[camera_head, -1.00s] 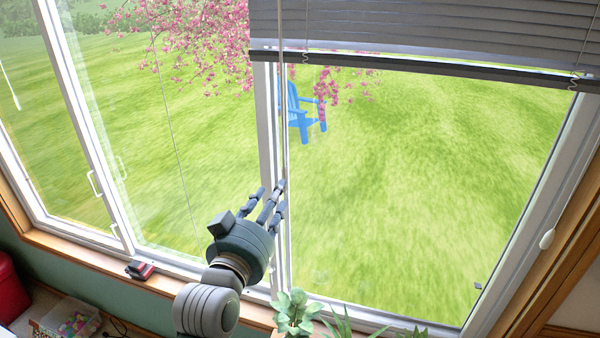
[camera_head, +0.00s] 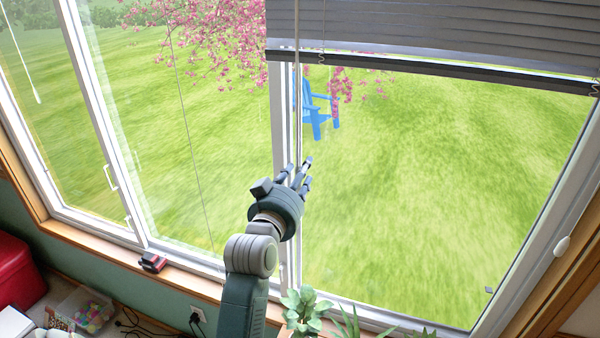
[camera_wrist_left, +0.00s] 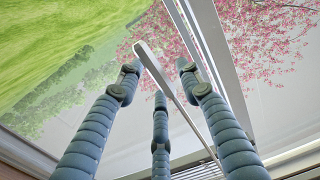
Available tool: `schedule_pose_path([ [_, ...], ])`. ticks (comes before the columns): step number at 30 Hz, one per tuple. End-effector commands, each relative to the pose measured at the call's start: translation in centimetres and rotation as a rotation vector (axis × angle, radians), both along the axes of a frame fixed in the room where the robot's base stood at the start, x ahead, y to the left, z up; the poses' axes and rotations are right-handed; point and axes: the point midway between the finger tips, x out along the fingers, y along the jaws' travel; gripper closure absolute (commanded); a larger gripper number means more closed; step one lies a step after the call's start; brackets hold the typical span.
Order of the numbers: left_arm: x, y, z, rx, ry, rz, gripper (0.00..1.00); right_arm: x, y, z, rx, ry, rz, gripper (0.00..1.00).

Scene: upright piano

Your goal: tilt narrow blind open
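A grey blind (camera_head: 430,35) with closely set slats hangs raised over the upper part of the right window pane. A thin pale wand (camera_head: 297,100) hangs down from near its left end, along the window post. My left gripper (camera_head: 300,168) is at the wand's lower part, in front of the post. In the left wrist view the wand (camera_wrist_left: 172,88) runs slantwise between my spread fingers (camera_wrist_left: 158,80), its end near the fingertips. The fingers look open, with no clear grip on it. Some blind slats (camera_wrist_left: 200,172) show at the bottom there. My right gripper is not in view.
A small red-and-black object (camera_head: 153,262) lies on the sill (camera_head: 100,248). Another white wand (camera_head: 37,95) hangs at the far left window. The window post (camera_head: 283,120) is close beside the gripper.

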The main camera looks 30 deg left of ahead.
Motion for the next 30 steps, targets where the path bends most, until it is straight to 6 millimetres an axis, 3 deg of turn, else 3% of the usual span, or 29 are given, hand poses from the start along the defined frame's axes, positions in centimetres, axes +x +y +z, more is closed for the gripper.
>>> schedule_pose_path([
  [2,0.0,0.0,0.0,0.0,0.0,0.0,0.65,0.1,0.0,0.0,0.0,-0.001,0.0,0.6],
  [7,0.0,0.0,0.0,0.001,0.0,0.0,0.99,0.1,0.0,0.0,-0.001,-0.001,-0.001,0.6],
  [20,-0.1,0.1,-0.1,0.007,0.002,-0.041,1.0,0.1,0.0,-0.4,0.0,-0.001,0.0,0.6],
  [30,-0.2,0.2,-0.5,0.013,0.006,-0.231,1.0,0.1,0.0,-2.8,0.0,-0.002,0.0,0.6],
])
